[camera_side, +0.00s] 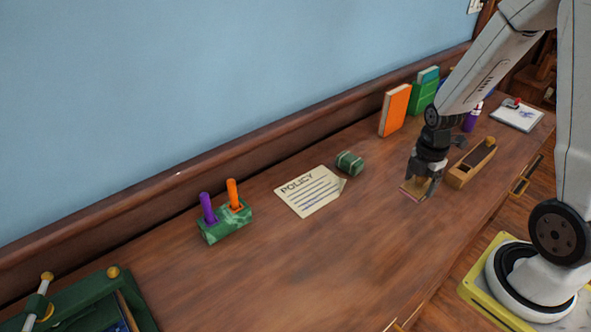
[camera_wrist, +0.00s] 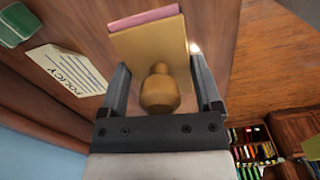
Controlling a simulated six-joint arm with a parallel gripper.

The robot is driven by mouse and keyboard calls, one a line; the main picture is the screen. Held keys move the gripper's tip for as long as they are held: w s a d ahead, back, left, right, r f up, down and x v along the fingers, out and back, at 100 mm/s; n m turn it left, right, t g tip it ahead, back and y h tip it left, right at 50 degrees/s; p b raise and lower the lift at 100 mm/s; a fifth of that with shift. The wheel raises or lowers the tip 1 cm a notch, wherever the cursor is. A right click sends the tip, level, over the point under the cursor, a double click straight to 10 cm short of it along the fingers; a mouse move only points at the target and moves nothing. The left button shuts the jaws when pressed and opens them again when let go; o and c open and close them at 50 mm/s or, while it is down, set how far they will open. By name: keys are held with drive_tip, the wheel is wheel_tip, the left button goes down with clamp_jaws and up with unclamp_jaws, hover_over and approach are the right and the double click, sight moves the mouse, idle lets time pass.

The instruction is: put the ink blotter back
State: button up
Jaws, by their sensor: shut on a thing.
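The ink blotter (camera_wrist: 160,50) is a tan wooden block with a round knob and a pink edge in the wrist view. My gripper (camera_wrist: 161,88) is shut on it, one finger on each side. In the side view my gripper (camera_side: 421,180) points down over the right part of the desk, with the blotter (camera_side: 413,190) under it, partly hidden by the fingers. I cannot tell whether the blotter touches the desk. A long wooden holder (camera_side: 459,179) with a dark recess stands just right of my gripper.
The desk (camera_side: 330,245) is clear in front. A policy sheet (camera_side: 310,192), a green block (camera_side: 350,162) and a green stand (camera_side: 228,224) with purple and orange sticks lie left. An orange book (camera_side: 395,110), a purple bottle (camera_side: 472,118) and a notepad (camera_side: 517,116) are behind.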

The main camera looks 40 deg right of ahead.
drive_tip(key=shift+s+d+r, duration=0.1)
drive_tip(key=shift+s+r, duration=0.05)
drive_tip(key=shift+s, duration=1.1)
drive_tip(key=shift+w, duration=0.1)
drive_tip(key=w+d+f, duration=0.3)
drive_tip(key=w+f, duration=0.1)
drive_tip(key=w, duration=0.4)
hover_over(384, 196)
drive_tip(key=shift+s+a+f, duration=0.1)
drive_tip(key=shift+s+f, duration=0.05)
drive_tip(key=shift+f, duration=1.2)
drive_tip(key=shift+s+f, duration=0.15)
drive_tip(key=shift+f, duration=1.2)
drive_tip(key=shift+w+f, duration=0.2)
drive_tip(key=shift+f, duration=1.6)
drive_tip(key=shift+f, duration=0.1)
